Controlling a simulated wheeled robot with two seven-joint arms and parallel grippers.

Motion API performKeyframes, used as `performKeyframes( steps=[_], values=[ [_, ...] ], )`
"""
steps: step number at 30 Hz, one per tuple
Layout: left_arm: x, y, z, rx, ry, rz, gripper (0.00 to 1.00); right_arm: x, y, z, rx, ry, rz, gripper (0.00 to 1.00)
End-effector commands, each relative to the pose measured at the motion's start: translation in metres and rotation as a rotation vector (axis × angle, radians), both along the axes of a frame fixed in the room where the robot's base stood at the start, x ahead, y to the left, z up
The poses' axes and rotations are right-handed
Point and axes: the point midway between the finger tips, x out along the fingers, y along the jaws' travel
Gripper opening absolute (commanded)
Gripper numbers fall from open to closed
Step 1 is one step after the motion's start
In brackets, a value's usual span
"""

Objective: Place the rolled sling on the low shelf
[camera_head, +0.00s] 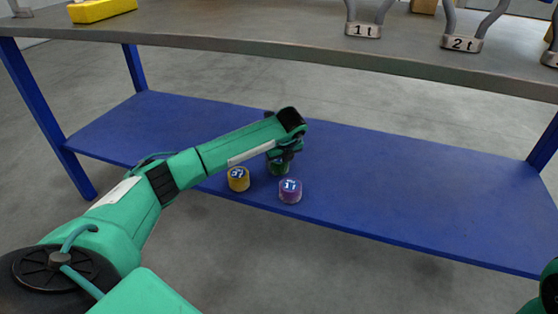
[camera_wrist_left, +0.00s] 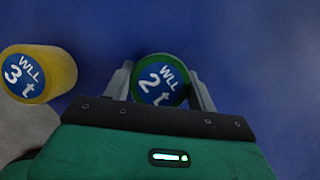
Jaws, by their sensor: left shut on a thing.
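A green rolled sling (camera_wrist_left: 161,81) with a blue "WLL 2 t" label is between the fingers of my left gripper (camera_wrist_left: 160,88), which is shut on it. In the head view the green sling (camera_head: 279,168) shows below my left gripper (camera_head: 283,157), upright, at the blue low shelf (camera_head: 400,190). I cannot tell if its underside touches the shelf. A yellow rolled sling (camera_head: 238,179) stands on the shelf to its left, labelled 3 t in the wrist view (camera_wrist_left: 45,72). A purple rolled sling (camera_head: 290,191) labelled 1 t stands near the shelf's front edge.
The grey worktop (camera_head: 250,50) spans above the shelf, carrying a yellow block (camera_head: 101,10) and metal shackles marked 1 t (camera_head: 363,31) and 2 t (camera_head: 462,43). A blue leg (camera_head: 45,120) stands at the left. The shelf's right side is clear. Part of my right arm shows at lower right.

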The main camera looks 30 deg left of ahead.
Motion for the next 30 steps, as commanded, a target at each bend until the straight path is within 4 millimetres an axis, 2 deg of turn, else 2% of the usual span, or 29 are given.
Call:
performKeyframes(
  steps=[1,2,4,5,13,16,21,24,30],
  values=[
    [0.000,0.000,-0.002,0.000,0.000,0.000,0.29,0.000,0.000,-0.001,0.000,0.000,0.000,0.36],
    [0.000,0.000,-0.001,0.000,0.001,0.000,0.64,0.000,0.000,0.000,0.000,0.000,0.000,0.36],
    [0.000,0.000,-0.001,0.000,0.001,0.000,0.77,0.000,0.000,-0.001,0.000,0.001,-0.001,0.36],
    [0.000,0.000,-0.001,0.000,0.000,0.000,0.80,0.000,0.000,-0.001,0.000,0.001,-0.001,0.36],
    [0.000,0.000,0.000,0.000,0.000,0.000,0.80,0.000,0.000,-0.001,-0.002,0.001,-0.003,0.36],
    [-0.001,-0.001,0.008,0.001,-0.001,0.000,0.80,0.000,0.000,0.004,-0.002,0.000,-0.003,0.36],
    [-0.006,-0.010,0.036,0.001,-0.002,-0.002,0.80,0.001,0.002,0.012,-0.009,0.000,-0.007,0.36],
    [-0.010,-0.017,0.057,0.000,-0.003,-0.001,0.80,0.010,0.006,0.002,-0.036,0.035,-0.021,0.36],
    [-0.018,-0.030,0.092,0.000,-0.001,0.000,0.80,0.014,0.010,-0.004,-0.058,0.057,-0.030,0.36]
  ],
)
